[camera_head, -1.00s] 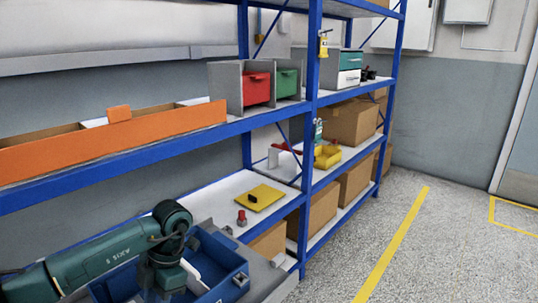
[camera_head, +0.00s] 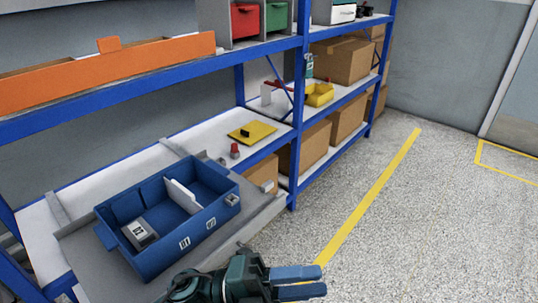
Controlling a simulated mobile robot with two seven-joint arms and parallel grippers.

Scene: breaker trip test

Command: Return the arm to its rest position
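My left gripper (camera_head: 300,281) is at the bottom edge of the head view, over the floor in front of the shelf. Its dark green arm (camera_head: 205,287) enters low in the picture. The two blue-grey fingers point right with a narrow gap between them, and nothing shows in the gap. The gripper is to the right of and below the blue bin (camera_head: 190,246), apart from it. A small grey-and-white device (camera_head: 140,234) lies in the bin's left compartment. My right gripper is not in view.
The bin stands on a grey surface by the blue shelf rack. A yellow plate (camera_head: 252,132) and a red button (camera_head: 235,150) are on the shelf behind. An orange tray (camera_head: 110,70) is above. Cardboard boxes (camera_head: 304,145) fill the right. Floor to the right is clear.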

